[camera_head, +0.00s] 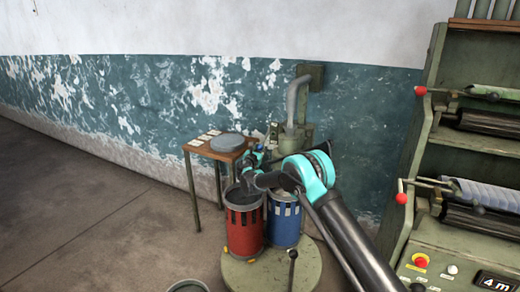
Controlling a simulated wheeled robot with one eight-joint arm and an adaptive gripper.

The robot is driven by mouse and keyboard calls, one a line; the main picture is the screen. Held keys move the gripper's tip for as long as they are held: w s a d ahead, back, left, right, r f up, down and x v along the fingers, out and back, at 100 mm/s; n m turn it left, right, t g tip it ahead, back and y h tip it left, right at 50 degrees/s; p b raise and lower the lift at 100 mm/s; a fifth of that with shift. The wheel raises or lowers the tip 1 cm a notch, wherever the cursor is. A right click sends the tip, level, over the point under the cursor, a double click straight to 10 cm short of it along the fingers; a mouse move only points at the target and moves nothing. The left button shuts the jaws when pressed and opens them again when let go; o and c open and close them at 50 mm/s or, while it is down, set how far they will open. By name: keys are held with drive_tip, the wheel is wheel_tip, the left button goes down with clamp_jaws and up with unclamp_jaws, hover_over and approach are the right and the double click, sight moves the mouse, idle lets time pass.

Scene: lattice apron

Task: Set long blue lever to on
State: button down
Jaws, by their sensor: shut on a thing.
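My arm comes in from the lower right and reaches over a red drum (242,232) and a blue drum (285,226). My gripper (252,160) is small and dark in this view, near the right edge of a small wooden table and in front of a green pump-like machine (307,131). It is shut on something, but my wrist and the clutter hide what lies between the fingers. I cannot clearly pick out a long blue lever or read its position. A thin dark lever with a round knob (292,254) stands upright in front of the blue drum.
The drums stand on a round green platform (308,280). The wooden table (190,149) bears a grey round lid (228,142) and pale cards. A green machine with rollers and red-knobbed handles (421,91) fills the right side. The floor at left is clear.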

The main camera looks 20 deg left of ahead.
drive_tip(key=shift+r, duration=0.15)
drive_tip(key=shift+s+r+g, duration=0.35)
drive_tip(key=shift+r+g, duration=0.4)
drive_tip(key=shift+g, duration=0.05)
wheel_tip(320, 180, up, 7)
drive_tip(key=g, duration=0.2)
drive_tip(key=m+g, duration=0.1)
drive_tip(key=g, duration=0.2)
drive_tip(key=shift+s+f+g+h, duration=0.1)
drive_tip(key=shift+f+g+h, duration=0.05)
drive_tip(key=shift+g+h, duration=0.15)
drive_tip(key=shift+w+r+g, duration=0.2)
drive_tip(key=shift+r+g, duration=0.5)
drive_tip(key=shift+r, duration=0.15)
drive_tip(key=shift+w+r, duration=0.25)
drive_tip(key=shift+r, duration=0.4)
drive_tip(key=c, duration=1.1)
unclamp_jaws()
